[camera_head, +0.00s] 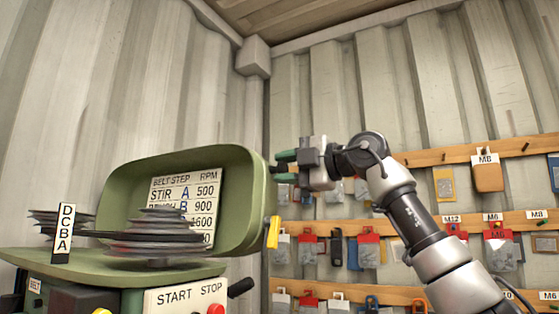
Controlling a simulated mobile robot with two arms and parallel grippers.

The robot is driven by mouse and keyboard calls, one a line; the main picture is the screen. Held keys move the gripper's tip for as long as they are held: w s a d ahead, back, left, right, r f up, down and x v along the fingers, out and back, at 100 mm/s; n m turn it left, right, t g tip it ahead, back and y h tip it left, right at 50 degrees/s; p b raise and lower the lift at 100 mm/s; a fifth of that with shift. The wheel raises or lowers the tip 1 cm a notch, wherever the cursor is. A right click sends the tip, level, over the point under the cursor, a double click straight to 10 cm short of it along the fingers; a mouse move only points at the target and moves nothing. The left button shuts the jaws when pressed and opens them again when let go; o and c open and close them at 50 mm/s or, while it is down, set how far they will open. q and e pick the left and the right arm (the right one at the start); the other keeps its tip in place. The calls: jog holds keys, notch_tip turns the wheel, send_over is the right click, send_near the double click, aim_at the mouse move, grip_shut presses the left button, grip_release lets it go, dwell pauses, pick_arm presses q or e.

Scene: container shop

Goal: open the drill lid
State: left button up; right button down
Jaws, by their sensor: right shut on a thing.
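The drill lid (125,195) is a green cover standing raised, tilted back, at the left in the head view. Its inside shows a belt step and RPM chart (205,190). The drill's green head (110,262) lies below with two stepped pulleys, the left one (45,222) and the right one (160,235), uncovered. My right gripper (285,162) is at the lid's right edge, its fingers shut on a small dark handle at that edge; the grip itself is small in the picture. My left gripper is not in view.
A letter plate (63,233) stands before the left pulley. A START STOP panel (185,299) is below. Wooden rails (455,153) with hanging packets line the corrugated wall at right.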

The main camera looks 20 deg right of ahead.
jog(key=shift+w+d+f, duration=0.1)
jog(key=shift+w+d, duration=0.05)
jog(key=shift+d, duration=0.05)
dwell(0.4)
jog(key=c, duration=1.1)
grip_release()
jog(key=shift+c, duration=0.2)
jog(key=o, duration=0.4)
jog(key=shift+a, duration=0.1)
jog(key=shift+c, duration=0.2)
jog(key=shift+s, duration=0.2)
